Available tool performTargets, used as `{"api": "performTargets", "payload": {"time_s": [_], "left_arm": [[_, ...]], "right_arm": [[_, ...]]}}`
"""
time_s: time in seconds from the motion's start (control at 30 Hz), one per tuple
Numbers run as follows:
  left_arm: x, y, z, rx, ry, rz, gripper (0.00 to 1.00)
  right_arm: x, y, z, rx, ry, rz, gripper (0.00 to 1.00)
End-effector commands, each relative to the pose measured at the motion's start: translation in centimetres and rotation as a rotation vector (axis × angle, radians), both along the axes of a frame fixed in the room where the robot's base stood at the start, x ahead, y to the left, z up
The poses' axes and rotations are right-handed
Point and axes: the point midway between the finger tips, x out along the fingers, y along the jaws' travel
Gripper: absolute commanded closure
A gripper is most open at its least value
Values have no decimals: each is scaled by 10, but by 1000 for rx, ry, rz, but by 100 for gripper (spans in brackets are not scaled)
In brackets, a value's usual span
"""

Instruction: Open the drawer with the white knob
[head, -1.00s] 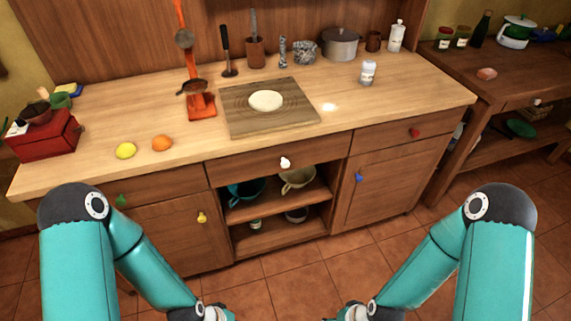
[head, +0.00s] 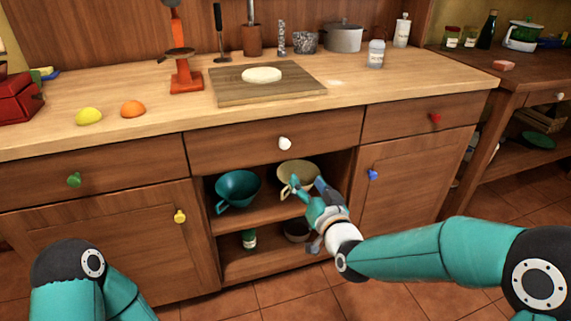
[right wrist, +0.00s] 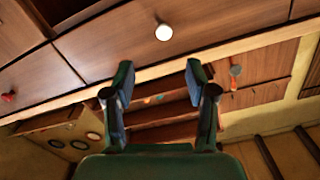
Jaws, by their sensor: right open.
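The white knob (head: 285,143) sits on the middle drawer (head: 235,148), whose front is flush with the counter. The knob also shows in the right wrist view (right wrist: 164,32), above and between the fingers. My right gripper (head: 303,187) is open and empty, in front of the open shelves, below the knob and apart from it. In the right wrist view its two fingers (right wrist: 157,75) are spread with nothing between them. My left arm shows at the lower left of the head view; its gripper is out of frame.
Open shelves below the drawer hold a teal bowl (head: 237,188) and a cream bowl (head: 297,173). Other fronts carry a green knob (head: 74,180), yellow knob (head: 180,216), blue knob (head: 373,174) and red knob (head: 435,118). The counter overhangs the drawers.

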Motion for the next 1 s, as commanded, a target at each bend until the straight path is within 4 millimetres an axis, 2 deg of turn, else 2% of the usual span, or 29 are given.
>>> {"api": "performTargets", "payload": {"time_s": [0.03, 0.27, 1.0], "left_arm": [[0, 0, -7, 0, -1, 0, 60], [0, 0, -6, 0, -1, 0, 60], [0, 0, -8, 0, 0, 0, 60]], "right_arm": [[1, 2, 2, 5, -23, 1, 43], [16, 8, 10, 10, -41, 0, 43], [133, 44, 8, 9, -39, -1, 43]]}}
